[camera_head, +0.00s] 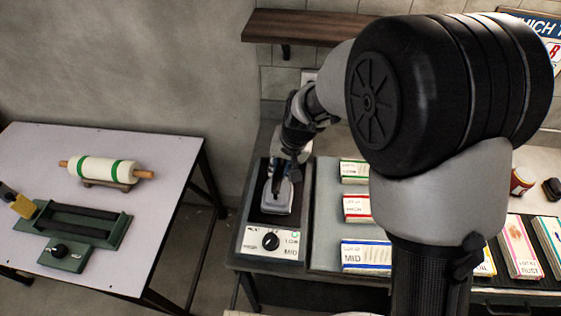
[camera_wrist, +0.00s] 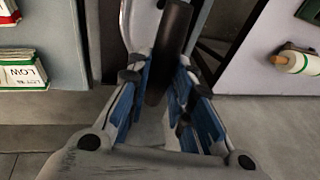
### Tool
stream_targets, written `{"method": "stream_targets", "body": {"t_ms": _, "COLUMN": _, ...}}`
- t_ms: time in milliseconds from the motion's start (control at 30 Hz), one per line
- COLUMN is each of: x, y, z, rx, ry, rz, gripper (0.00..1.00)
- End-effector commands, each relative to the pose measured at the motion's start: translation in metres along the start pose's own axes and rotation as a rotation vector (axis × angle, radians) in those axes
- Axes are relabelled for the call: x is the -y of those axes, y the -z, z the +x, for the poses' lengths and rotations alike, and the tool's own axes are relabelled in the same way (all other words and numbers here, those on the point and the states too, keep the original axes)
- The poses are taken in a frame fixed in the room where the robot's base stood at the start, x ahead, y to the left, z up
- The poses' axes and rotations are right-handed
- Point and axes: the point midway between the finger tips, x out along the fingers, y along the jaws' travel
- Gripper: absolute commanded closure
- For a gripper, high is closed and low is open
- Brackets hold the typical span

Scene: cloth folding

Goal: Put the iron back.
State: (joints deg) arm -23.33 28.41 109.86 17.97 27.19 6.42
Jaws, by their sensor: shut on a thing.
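The iron (camera_head: 277,195) is a light grey and white body with a dark handle. In the head view it is at the iron's dark station (camera_head: 254,207), over the black recess behind the dial panel. Whether it touches the recess floor cannot be told. My gripper (camera_head: 284,165) is above the iron, with its fingers down at the handle. In the wrist view my gripper (camera_wrist: 165,98) has its blue-padded fingers on both sides of the dark handle (camera_wrist: 170,45), shut on it. The iron's underside is hidden.
Stacked cloths with LOW, HIGH and MID labels (camera_head: 366,254) lie right of the station. A dial (camera_head: 271,241) sits at its front. A left table (camera_head: 150,213) holds a rolling pin (camera_head: 103,170) and a green device (camera_head: 75,228). A wooden shelf (camera_head: 300,28) is on the wall above.

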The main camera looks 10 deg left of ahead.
Motion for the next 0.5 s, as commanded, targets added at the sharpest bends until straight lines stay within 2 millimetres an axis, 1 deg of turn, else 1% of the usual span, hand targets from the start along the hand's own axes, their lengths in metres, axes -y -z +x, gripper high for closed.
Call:
{"method": "stream_targets", "body": {"t_ms": 100, "x": 0.0014, "y": 0.0023, "z": -0.0025, "rx": -0.006, "ry": 0.003, "rz": 0.000, "gripper": 1.00}}
{"method": "stream_targets", "body": {"t_ms": 267, "x": 0.0004, "y": 0.0013, "z": 0.0016, "rx": -0.005, "ry": 0.002, "rz": 0.000, "gripper": 1.00}}
{"method": "stream_targets", "body": {"t_ms": 300, "x": -0.0004, "y": -0.0004, "z": 0.0021, "rx": 0.000, "ry": 0.000, "rz": 0.000, "gripper": 0.77}}
{"method": "stream_targets", "body": {"t_ms": 500, "x": -0.0004, "y": -0.0003, "z": 0.0017, "rx": 0.000, "ry": 0.000, "rz": 0.000, "gripper": 0.63}}
